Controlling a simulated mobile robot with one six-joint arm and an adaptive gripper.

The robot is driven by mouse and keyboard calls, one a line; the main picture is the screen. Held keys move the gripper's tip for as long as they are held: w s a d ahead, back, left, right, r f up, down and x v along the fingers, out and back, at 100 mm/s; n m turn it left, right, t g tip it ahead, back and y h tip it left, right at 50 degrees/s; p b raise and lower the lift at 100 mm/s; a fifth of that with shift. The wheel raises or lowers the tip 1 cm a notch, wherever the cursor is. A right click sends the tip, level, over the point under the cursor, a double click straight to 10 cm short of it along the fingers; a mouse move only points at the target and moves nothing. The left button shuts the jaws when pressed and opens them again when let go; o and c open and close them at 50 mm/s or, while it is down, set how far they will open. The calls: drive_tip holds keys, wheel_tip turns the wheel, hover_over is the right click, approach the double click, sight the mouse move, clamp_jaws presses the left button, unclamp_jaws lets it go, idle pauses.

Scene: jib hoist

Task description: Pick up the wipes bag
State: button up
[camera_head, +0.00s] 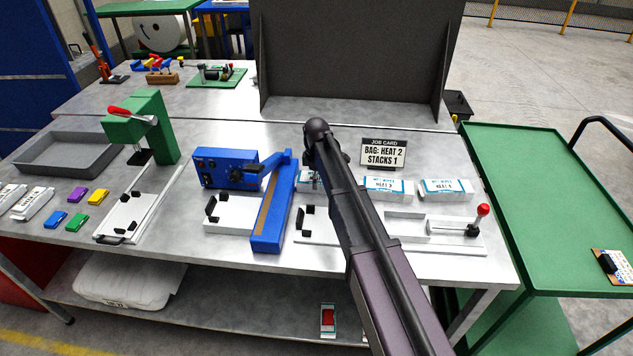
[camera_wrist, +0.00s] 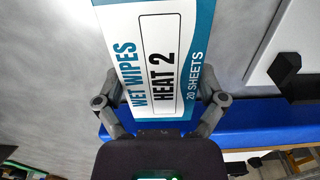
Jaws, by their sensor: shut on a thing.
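In the wrist view a white and blue wipes bag (camera_wrist: 163,50) fills the space between the fingers of my gripper (camera_wrist: 160,100). Its label reads "WET WIPES", "HEAT 2" and "20 SHEETS". My fingers are shut on its two sides. In the head view my arm hides most of the gripper, and only a small part of a white and blue bag (camera_head: 309,182) shows left of the arm. Two more wipes bags, a middle one (camera_head: 387,188) and a right one (camera_head: 446,189), lie on the grey bench right of my arm.
The blue heat sealer (camera_head: 275,205) stands just left of my arm. The job card (camera_head: 383,154) reads "BAG: HEAT 2 STACKS 1". A white fixture with a red-knobbed lever (camera_head: 482,211) is front right. A green press (camera_head: 150,125) and grey tray (camera_head: 65,153) stand left.

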drive_tip(key=shift+r, duration=0.2)
wheel_tip(320, 180, up, 10)
drive_tip(key=p, duration=1)
drive_tip(key=shift+f, duration=0.2)
drive_tip(key=shift+s, duration=0.1)
idle(0.8)
